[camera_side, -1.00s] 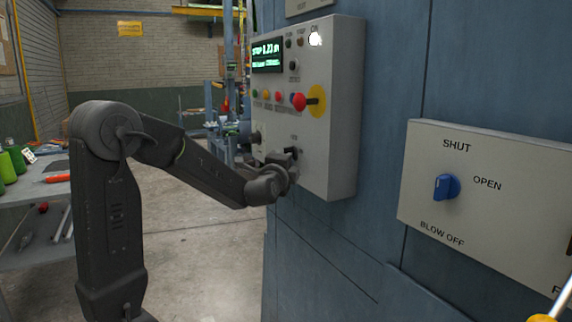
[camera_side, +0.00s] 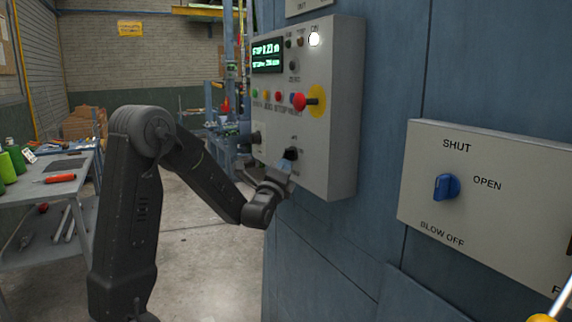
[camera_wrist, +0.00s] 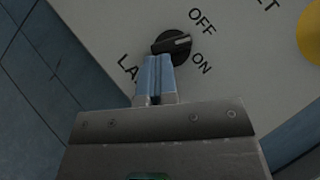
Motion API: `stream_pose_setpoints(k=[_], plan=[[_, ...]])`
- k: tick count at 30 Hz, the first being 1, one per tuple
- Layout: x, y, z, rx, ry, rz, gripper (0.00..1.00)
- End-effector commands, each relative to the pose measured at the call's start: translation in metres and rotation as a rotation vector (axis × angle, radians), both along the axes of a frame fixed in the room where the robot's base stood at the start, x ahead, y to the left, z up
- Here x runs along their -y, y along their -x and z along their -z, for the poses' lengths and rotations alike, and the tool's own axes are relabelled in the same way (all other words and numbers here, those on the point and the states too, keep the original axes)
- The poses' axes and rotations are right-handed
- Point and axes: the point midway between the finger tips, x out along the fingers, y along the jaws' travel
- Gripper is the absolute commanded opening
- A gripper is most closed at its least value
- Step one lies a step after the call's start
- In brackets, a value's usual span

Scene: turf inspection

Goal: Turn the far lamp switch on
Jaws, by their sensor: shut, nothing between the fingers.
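The lamp switch is a black knob (camera_side: 291,153) low on the front of the grey control box (camera_side: 345,120). In the wrist view the knob (camera_wrist: 172,43) sits by the labels OFF, ON and a partly hidden "LA…". Its pale mark points roughly between OFF and ON; I cannot tell a settled position. My gripper (camera_side: 286,167) is just below the knob, angled up toward it. In the wrist view its pale blue fingers (camera_wrist: 155,72) are shut together and empty, tips at the knob's lower left edge. I cannot tell whether they touch it.
Above the knob are a red button (camera_side: 298,102) on a yellow plate, small buttons and a lit green display (camera_side: 267,55). A nearer panel (camera_side: 420,190) at right has a blue knob (camera_side: 446,187). A cluttered bench (camera_side: 60,185) stands left; open floor lies between.

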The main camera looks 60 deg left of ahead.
Motion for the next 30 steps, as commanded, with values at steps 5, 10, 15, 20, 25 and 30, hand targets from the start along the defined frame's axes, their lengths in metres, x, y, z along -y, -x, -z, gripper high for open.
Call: stream_pose_setpoints(k=[5, 10, 15, 20, 25, 30], plan=[[-0.007, 0.000, 0.004, 0.000, -0.168, -0.004, 0.00], [-0.013, 0.000, 0.005, 0.001, -0.329, -0.004, 0.00], [-0.016, 0.000, 0.005, 0.002, -0.354, -0.002, 0.00], [-0.021, 0.000, 0.005, 0.001, -0.353, -0.003, 0.00], [-0.026, 0.000, 0.004, 0.002, -0.351, -0.004, 0.00], [-0.030, 0.000, 0.003, 0.002, -0.351, -0.003, 0.00]])
